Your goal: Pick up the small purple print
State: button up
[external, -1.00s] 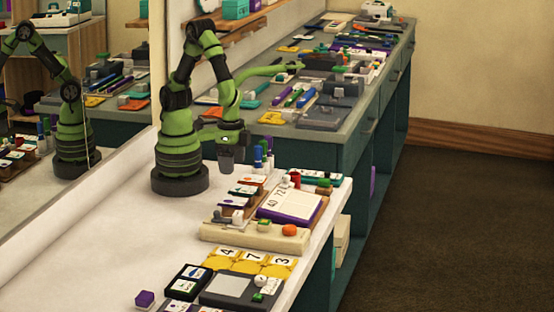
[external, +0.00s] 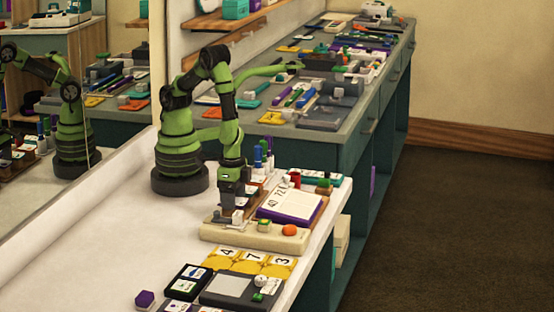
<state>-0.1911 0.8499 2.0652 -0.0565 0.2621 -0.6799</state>
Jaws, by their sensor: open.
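In the external view, a brown rack (external: 262,189) of small white printed cards stands in the middle of the white table. One card there showed a small purple mark a second ago. My gripper (external: 232,207) is now low over that spot, pointing down with open jaws, and it hides the card. I cannot tell whether the jaws are around the card or above it. Small cards also lie in a dark tray (external: 172,290) at the front, with marks too small to read surely.
Bottles (external: 258,158) stand behind. A purple cube (external: 145,299) sits at front left. The table's left side is clear.

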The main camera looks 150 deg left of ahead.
jog(key=shift+f, duration=0.2)
dwell(0.5)
jog(key=c, duration=0.7)
